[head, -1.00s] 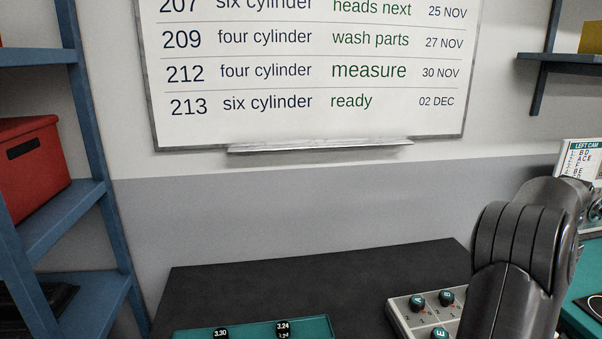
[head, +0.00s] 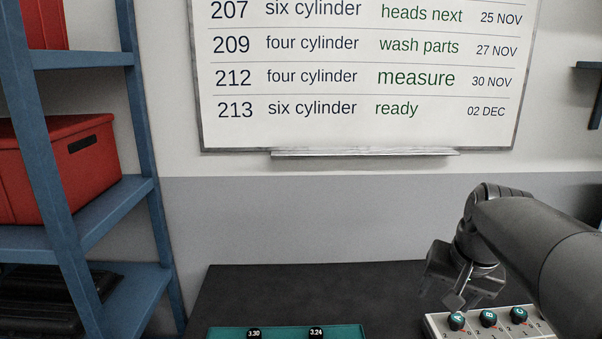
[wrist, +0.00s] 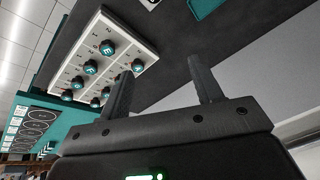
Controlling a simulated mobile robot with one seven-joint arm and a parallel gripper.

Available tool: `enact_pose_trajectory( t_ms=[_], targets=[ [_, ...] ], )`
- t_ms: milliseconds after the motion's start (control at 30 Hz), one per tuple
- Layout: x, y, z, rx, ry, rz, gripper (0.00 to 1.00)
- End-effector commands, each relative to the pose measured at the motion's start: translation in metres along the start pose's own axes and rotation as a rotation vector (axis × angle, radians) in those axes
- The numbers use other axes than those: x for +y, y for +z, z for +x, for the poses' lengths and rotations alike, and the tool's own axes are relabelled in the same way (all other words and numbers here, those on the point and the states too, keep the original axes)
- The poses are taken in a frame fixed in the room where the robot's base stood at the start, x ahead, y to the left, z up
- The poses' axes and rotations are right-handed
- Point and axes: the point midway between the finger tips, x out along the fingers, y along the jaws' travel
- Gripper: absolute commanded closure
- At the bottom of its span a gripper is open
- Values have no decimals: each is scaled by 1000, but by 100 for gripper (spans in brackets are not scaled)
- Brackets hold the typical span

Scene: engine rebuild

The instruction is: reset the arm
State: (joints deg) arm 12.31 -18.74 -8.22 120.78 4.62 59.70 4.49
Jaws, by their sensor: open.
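My gripper (wrist: 163,92) is in the wrist view with its two dark fingers standing apart and nothing between them. In the head view my arm comes in from the right, and my gripper (head: 462,290) hangs over the dark bench, just behind a pale tray (head: 435,322). The same tray (wrist: 143,50) shows at the upper left of the wrist view, with several lettered pieces. It appears beyond the fingers, apart from them.
The dark bench (head: 300,290) has a clear middle. A teal tray (head: 285,332) with pieces marked 3.30 and 3.24 is at its front edge. A blue shelf (head: 145,120) with a red box (head: 60,170) stands left. A whiteboard (head: 355,75) hangs behind.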

Motion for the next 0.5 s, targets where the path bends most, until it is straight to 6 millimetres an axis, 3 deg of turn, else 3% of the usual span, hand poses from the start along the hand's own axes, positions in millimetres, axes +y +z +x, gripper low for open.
enact_pose_trajectory(
  t_ms=[100,300,500],
  targets=[
    [-24,42,-3,35,-17,-122,41],
    [-47,108,1,95,-33,-312,41],
    [-54,148,9,140,-37,-433,41]
  ],
)
